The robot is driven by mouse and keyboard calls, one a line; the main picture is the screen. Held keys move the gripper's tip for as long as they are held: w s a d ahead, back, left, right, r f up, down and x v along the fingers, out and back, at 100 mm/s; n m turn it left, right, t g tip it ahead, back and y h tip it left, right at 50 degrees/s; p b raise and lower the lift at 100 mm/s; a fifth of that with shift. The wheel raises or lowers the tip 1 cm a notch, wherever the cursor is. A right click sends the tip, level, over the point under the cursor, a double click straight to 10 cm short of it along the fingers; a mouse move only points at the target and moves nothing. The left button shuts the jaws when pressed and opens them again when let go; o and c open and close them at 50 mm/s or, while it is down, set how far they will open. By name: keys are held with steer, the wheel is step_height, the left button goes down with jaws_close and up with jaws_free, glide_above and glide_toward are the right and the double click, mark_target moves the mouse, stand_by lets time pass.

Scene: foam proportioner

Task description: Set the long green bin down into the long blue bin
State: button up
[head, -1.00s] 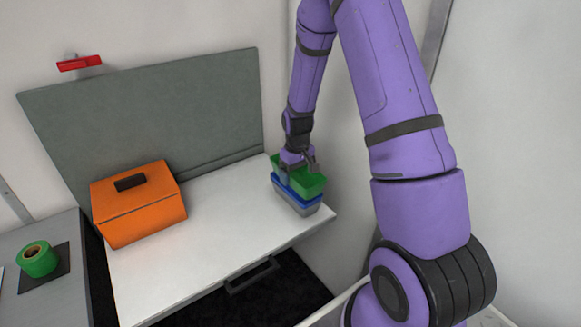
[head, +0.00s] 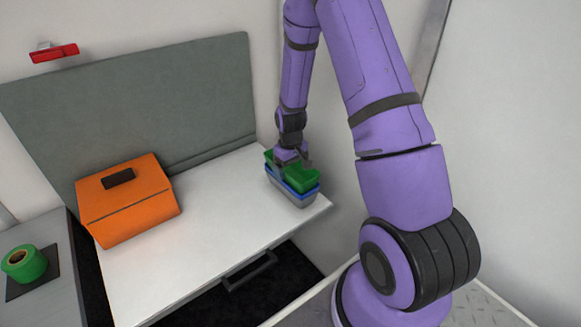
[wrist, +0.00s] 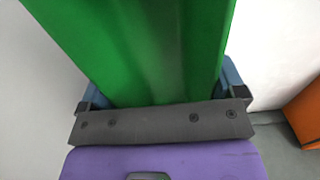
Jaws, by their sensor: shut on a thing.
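The long green bin (head: 303,176) sits low in the long blue bin (head: 300,190) at the right end of the white worktop. The blue bin rests in a grey bin (head: 294,199). My gripper (head: 293,160) is shut on the green bin at its far end. In the wrist view the green bin (wrist: 150,50) fills the middle, and blue edges (wrist: 233,78) show on both sides of it. Whether the green bin touches the blue bin's floor is hidden.
An orange box (head: 130,205) with a dark handle stands left on the white worktop (head: 205,235). A grey panel (head: 140,110) rises behind. A green tape roll (head: 22,264) lies on the left counter. The worktop's middle is clear.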

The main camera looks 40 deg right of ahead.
steer(key=shift+s+f, duration=0.15)
steer(key=shift+f, duration=0.25)
steer(key=o, duration=0.7)
step_height(320, 180, up, 13)
steer(key=s+a+r+t, duration=0.1)
steer(key=s+a+r, duration=0.3)
steer(key=r, duration=0.5)
steer(key=s+a+r+t, duration=0.1)
steer(key=s+a+r, duration=0.35)
steer(key=r, duration=0.45)
steer(key=s+a+r+t, duration=0.1)
steer(key=s+r, duration=0.3)
steer(key=s, duration=0.5)
steer(key=s+a+r+t, duration=0.2)
steer(key=s+a+r, duration=0.1)
steer(key=s, duration=0.5)
steer(key=shift+s+a+r, duration=0.35)
steer(key=shift+s+r, duration=0.05)
steer(key=shift+r, duration=0.5)
